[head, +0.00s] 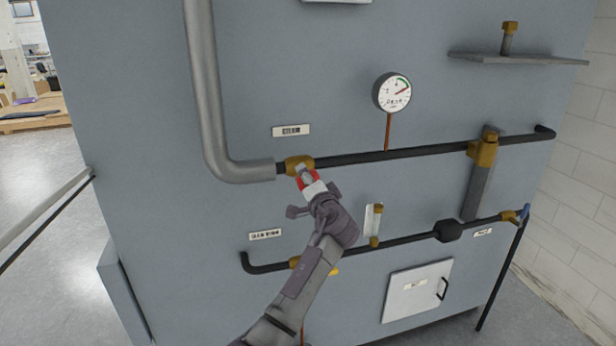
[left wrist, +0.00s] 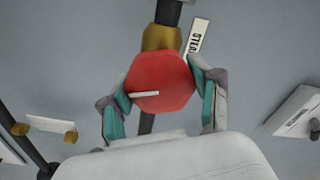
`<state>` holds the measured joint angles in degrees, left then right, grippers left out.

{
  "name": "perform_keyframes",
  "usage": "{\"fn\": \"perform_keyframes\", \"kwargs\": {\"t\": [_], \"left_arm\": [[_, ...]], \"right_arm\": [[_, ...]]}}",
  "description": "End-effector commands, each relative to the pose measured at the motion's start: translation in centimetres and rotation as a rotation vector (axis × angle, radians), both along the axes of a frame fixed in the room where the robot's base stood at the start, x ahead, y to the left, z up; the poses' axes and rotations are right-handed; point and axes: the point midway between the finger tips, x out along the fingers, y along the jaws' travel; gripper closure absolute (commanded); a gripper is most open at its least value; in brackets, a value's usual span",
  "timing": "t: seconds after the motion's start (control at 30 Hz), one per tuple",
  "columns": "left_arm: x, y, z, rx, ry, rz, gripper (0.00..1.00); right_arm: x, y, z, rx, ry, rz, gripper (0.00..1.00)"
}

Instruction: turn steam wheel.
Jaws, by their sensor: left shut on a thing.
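The steam wheel is a red, rounded valve wheel (head: 306,181) at the brass valve body (head: 299,163) on the upper black pipe. In the left wrist view the red wheel (left wrist: 161,82) fills the space between my fingers, with a white bar mark on its face. My left gripper (head: 309,184) is shut on the wheel, its two teal-padded fingers (left wrist: 163,90) on opposite sides of the rim. In the head view the gripper covers part of the wheel. A label plate (head: 291,130) sits above the valve. My right gripper is not in view.
A round gauge (head: 392,92) stands above the upper pipe (head: 400,155). A lower black pipe (head: 400,240) carries brass fittings. A white hatch (head: 417,290) is at lower right. A shelf (head: 518,59) juts out at upper right. Open floor (head: 50,170) lies left of the grey cabinet.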

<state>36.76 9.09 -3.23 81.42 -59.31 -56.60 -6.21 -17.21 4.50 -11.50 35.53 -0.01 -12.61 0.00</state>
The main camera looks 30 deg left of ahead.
Motion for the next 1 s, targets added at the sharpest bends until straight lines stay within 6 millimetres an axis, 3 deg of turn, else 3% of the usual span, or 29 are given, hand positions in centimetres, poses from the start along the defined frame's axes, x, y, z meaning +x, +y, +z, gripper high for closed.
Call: {"fn": "perform_keyframes", "kwargs": {"t": [0.5, 1.0], "left_arm": [[0.0, -0.1, 0.0, 0.259, 0.305, -0.002, 0.72], [0.0, -0.1, -0.2, 0.333, 0.393, -0.001, 0.72]], "right_arm": [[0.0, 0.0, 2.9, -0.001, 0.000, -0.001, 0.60], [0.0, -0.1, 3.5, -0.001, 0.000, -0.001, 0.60]]}}
